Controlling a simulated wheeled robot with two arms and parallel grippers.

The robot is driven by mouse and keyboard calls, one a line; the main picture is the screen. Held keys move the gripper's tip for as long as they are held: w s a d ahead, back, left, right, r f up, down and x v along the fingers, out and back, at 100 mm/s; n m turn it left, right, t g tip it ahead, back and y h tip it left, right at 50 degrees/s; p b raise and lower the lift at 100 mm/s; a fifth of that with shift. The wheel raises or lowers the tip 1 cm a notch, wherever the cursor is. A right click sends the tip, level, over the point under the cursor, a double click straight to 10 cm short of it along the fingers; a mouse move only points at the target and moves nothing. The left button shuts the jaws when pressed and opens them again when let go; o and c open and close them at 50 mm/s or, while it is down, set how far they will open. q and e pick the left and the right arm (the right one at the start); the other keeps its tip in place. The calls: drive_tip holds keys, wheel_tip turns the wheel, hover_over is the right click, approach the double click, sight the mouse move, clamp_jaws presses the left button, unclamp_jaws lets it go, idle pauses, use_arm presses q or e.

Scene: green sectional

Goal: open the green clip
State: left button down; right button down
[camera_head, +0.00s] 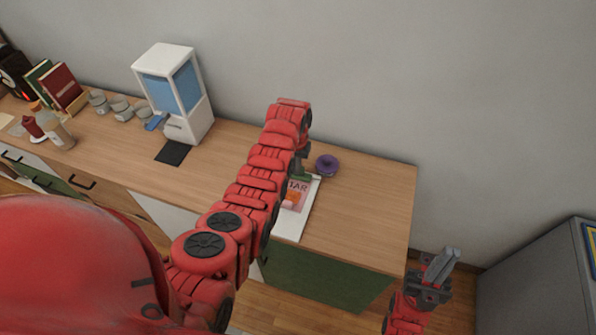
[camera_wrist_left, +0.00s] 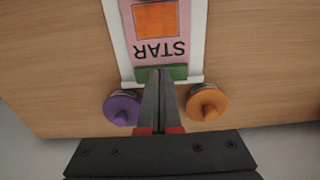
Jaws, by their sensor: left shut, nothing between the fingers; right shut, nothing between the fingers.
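The green clip (camera_wrist_left: 178,73) sits at the edge of a white board (camera_wrist_left: 197,45) that holds a pink sheet (camera_wrist_left: 156,38) reading "STAR" with an orange square. My left gripper (camera_wrist_left: 160,72) is shut and empty, its fingertips over the middle of the clip in the left wrist view. I cannot tell whether they touch it. In the head view the green clip (camera_head: 299,177) shows beside my left arm, which hides part of the board (camera_head: 289,228). My left gripper is mostly hidden behind that arm. My right gripper (camera_head: 442,262) is shut and empty, right of the counter.
A purple round object (camera_wrist_left: 122,108) and an orange one (camera_wrist_left: 207,102) stand on either side of my left fingers. A white dispenser (camera_head: 176,92), cups (camera_head: 121,107) and books (camera_head: 62,86) stand left on the counter (camera_head: 375,192). The counter's right end is clear.

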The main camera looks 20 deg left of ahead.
use_arm(q)
drive_tip(key=shift+f, duration=0.1)
idle(0.6)
drive_tip(key=shift+f+b, duration=0.8)
drive_tip(key=shift+f, duration=0.2)
drive_tip(key=shift+w+b, duration=1.1)
drive_tip(key=shift+b, duration=0.75)
drive_tip(key=shift+s+r+p, duration=0.25)
drive_tip(key=shift+p, duration=0.45)
drive_tip(key=shift+s+r+p, duration=0.3)
drive_tip(key=shift+s+p, duration=0.25)
drive_tip(key=shift+p, duration=0.4)
wheel_tip(320, 180, up, 6)
drive_tip(key=shift+f+p, duration=0.1)
drive_tip(key=shift+p, duration=0.95)
